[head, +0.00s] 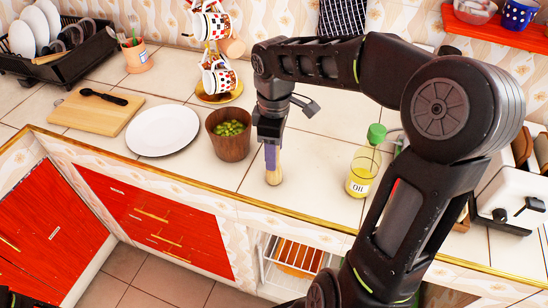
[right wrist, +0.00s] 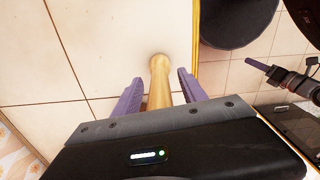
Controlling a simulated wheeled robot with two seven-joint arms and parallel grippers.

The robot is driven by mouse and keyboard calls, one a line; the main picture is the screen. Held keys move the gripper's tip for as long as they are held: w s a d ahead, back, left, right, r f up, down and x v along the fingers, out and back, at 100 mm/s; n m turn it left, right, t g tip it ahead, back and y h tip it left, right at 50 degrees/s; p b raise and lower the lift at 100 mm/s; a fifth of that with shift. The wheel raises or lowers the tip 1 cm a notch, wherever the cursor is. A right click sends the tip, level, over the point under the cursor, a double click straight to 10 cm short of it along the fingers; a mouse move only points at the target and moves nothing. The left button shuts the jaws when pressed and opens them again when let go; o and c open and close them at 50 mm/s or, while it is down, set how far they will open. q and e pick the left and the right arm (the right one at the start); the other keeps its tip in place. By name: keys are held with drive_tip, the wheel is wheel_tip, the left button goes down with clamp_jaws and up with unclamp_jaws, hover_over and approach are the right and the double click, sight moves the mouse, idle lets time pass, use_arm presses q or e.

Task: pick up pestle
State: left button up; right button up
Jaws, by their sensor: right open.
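The pestle (head: 274,177) is a pale wooden rod standing upright on the tiled counter, right of the brown bowl. In the right wrist view the pestle (right wrist: 160,85) lies between two purple fingers. My right gripper (head: 271,158) points down over it, open, with its fingers on either side of the shaft. In the right wrist view the right gripper (right wrist: 160,78) shows a gap on each side of the pestle. The pestle's upper part is hidden by the gripper. What looks like my left gripper (right wrist: 258,65) shows at the right wrist view's right; its jaw state is unclear.
A brown bowl with green contents (head: 229,146) stands close left of the gripper. An oil bottle (head: 362,172) stands to the right. A white plate (head: 163,130), cutting board (head: 92,113) and mug stand (head: 218,92) are farther left and back. The counter's front edge is near.

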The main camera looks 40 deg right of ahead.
idle(0.6)
clamp_jaws()
idle(0.3)
